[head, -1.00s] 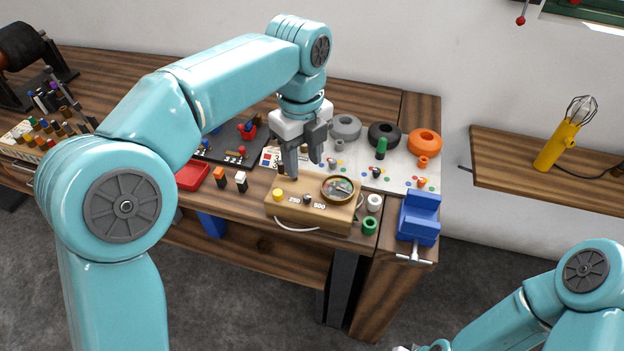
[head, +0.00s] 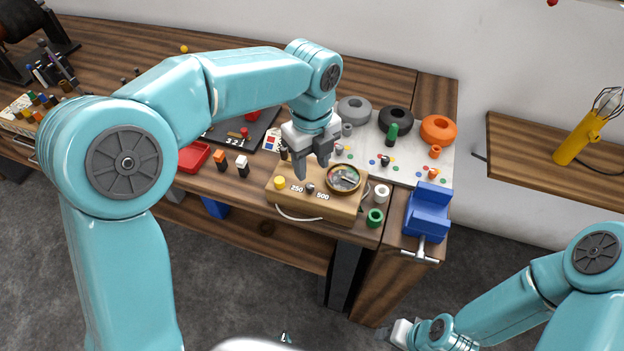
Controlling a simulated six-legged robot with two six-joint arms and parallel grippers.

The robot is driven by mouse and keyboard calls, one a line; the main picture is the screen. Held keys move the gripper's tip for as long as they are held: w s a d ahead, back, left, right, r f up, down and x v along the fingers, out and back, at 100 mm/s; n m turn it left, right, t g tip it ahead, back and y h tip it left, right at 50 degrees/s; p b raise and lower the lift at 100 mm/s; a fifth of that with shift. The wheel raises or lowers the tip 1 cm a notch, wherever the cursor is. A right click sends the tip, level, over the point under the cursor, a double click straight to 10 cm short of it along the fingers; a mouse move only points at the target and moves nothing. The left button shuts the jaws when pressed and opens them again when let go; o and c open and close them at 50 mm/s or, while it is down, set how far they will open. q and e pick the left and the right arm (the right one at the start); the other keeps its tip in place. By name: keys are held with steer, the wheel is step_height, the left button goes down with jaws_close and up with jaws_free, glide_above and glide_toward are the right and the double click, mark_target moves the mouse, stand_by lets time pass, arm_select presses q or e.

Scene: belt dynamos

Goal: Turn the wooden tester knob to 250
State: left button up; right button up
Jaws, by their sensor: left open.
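The wooden tester (head: 318,205) is a light wood box near the bench's front edge. Its top carries a yellow button (head: 280,182), a small grey knob (head: 310,188) between the printed labels 250 and 500, and a round brass-rimmed meter (head: 343,178). Which label the knob points to is too small to tell. My left gripper (head: 314,172) points down just above the tester, over the knob, its fingers apart and empty. I cannot tell whether the fingertips reach the knob. My right arm shows at lower right, with its gripper (head: 384,334) small and partly unclear.
A blue vise (head: 427,212) stands at the bench's right corner. White (head: 381,193) and green (head: 375,217) rings lie beside the tester. Grey, black and orange coils (head: 437,130) stand behind on a pale mat. A red tray (head: 193,157) lies to the left.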

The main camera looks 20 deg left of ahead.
mark_target(310, 186)
arm_select(q)
step_height(310, 186, down, 6)
steer(key=shift+s+a+r, duration=0.1)
steer(key=shift+s+a, duration=0.05)
steer(key=shift+f, duration=0.35)
jaws_close()
